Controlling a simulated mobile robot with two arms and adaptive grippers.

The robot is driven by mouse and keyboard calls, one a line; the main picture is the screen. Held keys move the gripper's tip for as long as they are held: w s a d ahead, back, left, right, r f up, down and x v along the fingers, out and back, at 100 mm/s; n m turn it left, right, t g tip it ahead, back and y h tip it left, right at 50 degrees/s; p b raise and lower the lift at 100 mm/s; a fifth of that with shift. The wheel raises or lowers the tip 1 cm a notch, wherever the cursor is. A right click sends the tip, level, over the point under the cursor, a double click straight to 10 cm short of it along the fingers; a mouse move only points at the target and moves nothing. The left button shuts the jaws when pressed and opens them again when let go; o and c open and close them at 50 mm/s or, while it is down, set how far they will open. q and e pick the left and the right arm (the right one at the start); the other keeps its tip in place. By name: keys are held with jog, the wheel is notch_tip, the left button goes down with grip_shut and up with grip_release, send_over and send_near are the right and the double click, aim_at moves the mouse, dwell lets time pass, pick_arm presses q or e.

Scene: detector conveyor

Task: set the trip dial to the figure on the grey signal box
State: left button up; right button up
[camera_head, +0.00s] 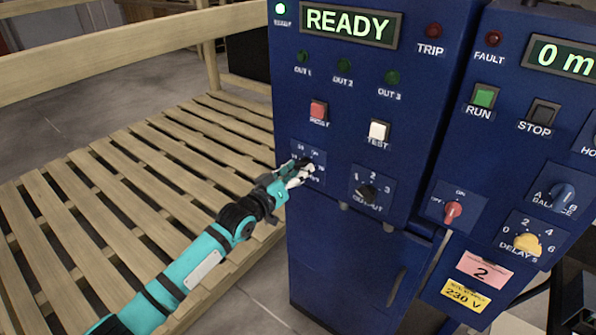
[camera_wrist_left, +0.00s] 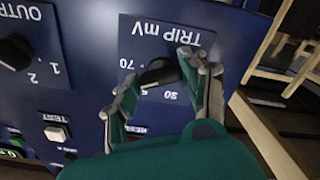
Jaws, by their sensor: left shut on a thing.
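The trip dial is a black knob (camera_wrist_left: 158,75) on a panel marked TRIP mV, which shows upside down in the left wrist view. The numbers 70 and 20 are readable beside it; the fingers hide part of the scale, and I cannot tell where the knob points. My left gripper (camera_wrist_left: 163,70) is shut on the knob, one finger on each side. In the head view the left gripper (camera_head: 297,172) reaches the dial panel (camera_head: 319,156) at the lower left of the blue cabinet. No grey signal box is recognisable. My right gripper is not in view.
The blue cabinet (camera_head: 345,240) carries a READY display (camera_head: 347,22), a red reset button (camera_head: 318,110), a white test button (camera_head: 378,131) and an output dial (camera_head: 367,192) close right of my gripper. A second cabinet stands right. A wooden slatted platform (camera_head: 150,180) with a rail is left.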

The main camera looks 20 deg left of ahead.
pick_arm(q)
jog(key=m, duration=0.5)
jog(key=shift+a+f+p, duration=0.1)
jog(key=shift+f+p, duration=0.1)
jog(key=shift+p, duration=0.1)
jog(key=shift+m, duration=0.3)
jog(key=o, duration=1.2)
jog(key=shift+r, duration=0.1)
jog(key=shift+c, duration=0.2)
jog(key=v, duration=1.2)
